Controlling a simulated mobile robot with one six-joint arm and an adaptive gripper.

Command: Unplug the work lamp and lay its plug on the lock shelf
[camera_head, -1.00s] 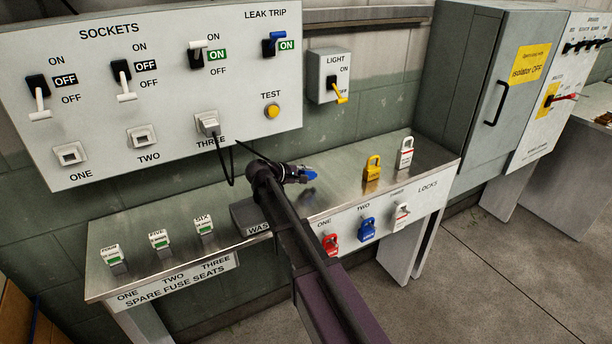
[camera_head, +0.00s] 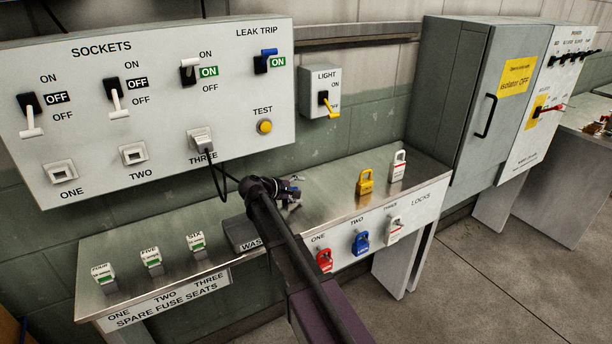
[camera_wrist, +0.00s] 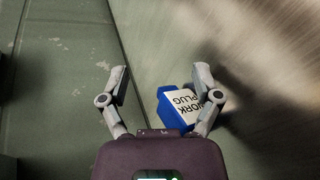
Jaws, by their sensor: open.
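The blue plug labelled WORK PLUG (camera_wrist: 180,104) lies between my gripper's spread fingers in the wrist view, against the right finger or very close to it. My gripper (camera_wrist: 162,72) is open. In the head view my gripper (camera_head: 294,193) is low over the metal lock shelf (camera_head: 335,182), left of the yellow padlock, and the plug is mostly hidden there. Whether the plug rests on the shelf I cannot tell. Socket three (camera_head: 200,138) has a pale plug or cover in it, with a black cord hanging below. Its switch (camera_head: 188,70) is by the ON label.
A yellow padlock (camera_head: 366,181) and a white one (camera_head: 398,165) stand on the shelf. Red, blue and white padlocks hang on its front. A grey bin (camera_head: 240,235) is beside my arm. Several fuses stand at the left. A grey cabinet (camera_head: 455,95) is to the right.

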